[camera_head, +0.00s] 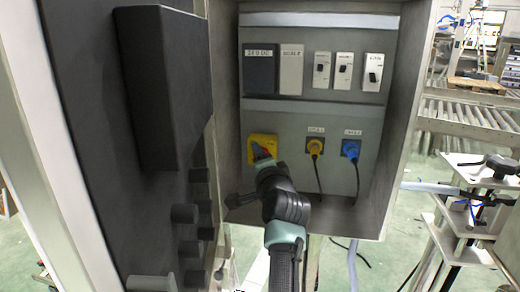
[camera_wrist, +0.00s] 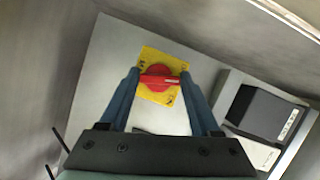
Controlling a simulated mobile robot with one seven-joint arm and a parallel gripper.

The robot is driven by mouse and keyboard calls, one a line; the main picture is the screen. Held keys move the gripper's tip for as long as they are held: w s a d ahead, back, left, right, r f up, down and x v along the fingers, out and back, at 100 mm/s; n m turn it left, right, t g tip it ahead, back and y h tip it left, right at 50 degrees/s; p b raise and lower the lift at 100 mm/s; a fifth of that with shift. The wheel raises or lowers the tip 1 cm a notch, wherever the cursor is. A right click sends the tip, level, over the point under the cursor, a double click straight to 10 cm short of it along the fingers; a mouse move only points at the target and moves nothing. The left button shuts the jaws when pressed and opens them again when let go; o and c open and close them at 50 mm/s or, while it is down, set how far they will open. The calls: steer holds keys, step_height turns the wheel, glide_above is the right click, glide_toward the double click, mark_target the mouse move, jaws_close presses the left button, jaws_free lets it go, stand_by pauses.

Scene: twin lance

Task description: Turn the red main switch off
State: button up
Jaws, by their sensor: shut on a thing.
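The red main switch (camera_wrist: 159,78) is a round red knob on a yellow square plate (camera_wrist: 150,59), seen in the wrist view. In the head view the yellow plate (camera_head: 252,141) is at the lower left of the cabinet's back panel, and my arm hides most of the knob. My gripper (camera_wrist: 160,76) has its two fingers on either side of the red knob and is shut on it. The knob's handle bar, with a pale mark at its right end, lies roughly level between the fingertips in the wrist view.
Right of the switch are a yellow plug (camera_head: 315,147) and a blue plug (camera_head: 350,149) with hanging cables. Above are dark and light modules (camera_head: 291,69) and several small breakers (camera_head: 344,70). The cabinet's side walls (camera_head: 400,110) stand close around. A dark door (camera_head: 90,120) is at left.

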steer(key=shift+a+n+g+h+p, duration=0.1)
steer(key=shift+n+g+h+p, duration=0.35)
steer(key=shift+n+p, duration=0.6)
steer(key=shift+n+g+h+p, duration=0.45)
steer(key=shift+n+p, duration=0.55)
steer(key=shift+n, duration=0.05)
steer(key=o, duration=1.4)
steer(key=b+v, duration=0.1)
steer(key=v, duration=1.2)
steer(key=shift+r, duration=0.1)
